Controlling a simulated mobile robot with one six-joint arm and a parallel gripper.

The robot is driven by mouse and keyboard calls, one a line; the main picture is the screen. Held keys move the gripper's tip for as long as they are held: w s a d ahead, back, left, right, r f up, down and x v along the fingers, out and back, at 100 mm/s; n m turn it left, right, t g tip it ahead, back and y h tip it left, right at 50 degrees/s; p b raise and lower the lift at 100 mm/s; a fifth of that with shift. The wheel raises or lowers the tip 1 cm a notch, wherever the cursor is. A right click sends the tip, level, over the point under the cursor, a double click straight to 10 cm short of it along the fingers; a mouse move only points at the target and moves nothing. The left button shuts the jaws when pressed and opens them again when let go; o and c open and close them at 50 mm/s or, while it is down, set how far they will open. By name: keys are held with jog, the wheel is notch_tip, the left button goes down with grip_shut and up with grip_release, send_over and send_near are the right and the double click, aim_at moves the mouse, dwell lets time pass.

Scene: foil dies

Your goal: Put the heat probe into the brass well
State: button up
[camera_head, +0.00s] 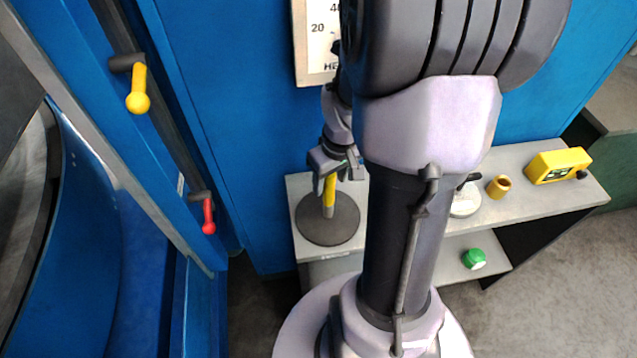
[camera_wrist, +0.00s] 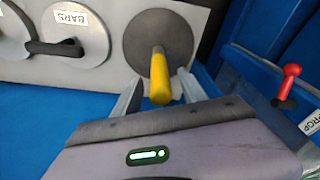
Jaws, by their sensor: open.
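A yellow rod (camera_head: 329,192), which looks like the heat probe, stands on a dark round disc (camera_head: 326,229) at the left of the grey bench. My gripper (camera_wrist: 160,92) is open, with one finger on each side of the yellow rod (camera_wrist: 159,77) in the wrist view. Whether either finger touches it, I cannot tell. In the head view my gripper (camera_head: 333,178) is at the rod's upper part. A small brass cup (camera_head: 499,186), likely the brass well, stands on the bench's right part. It has a dark opening on top.
A yellow box (camera_head: 558,165) with a display lies right of the brass cup. A pale round lid (camera_head: 466,201) is partly behind my arm. A green-topped item (camera_head: 474,259) sits on the lower shelf. Yellow (camera_head: 138,101) and red (camera_head: 208,216) levers are at left. The blue wall is close behind.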

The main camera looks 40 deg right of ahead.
aim_at(329, 196)
jog(key=f, duration=0.1)
jog(key=w+f, duration=0.1)
jog(key=f, duration=0.1)
jog(key=shift+d+b, duration=0.1)
jog(key=shift+b, duration=0.2)
jog(key=shift+s, duration=0.1)
jog(key=shift+c, duration=0.7)
grip_shut()
jog(key=shift+r, duration=0.15)
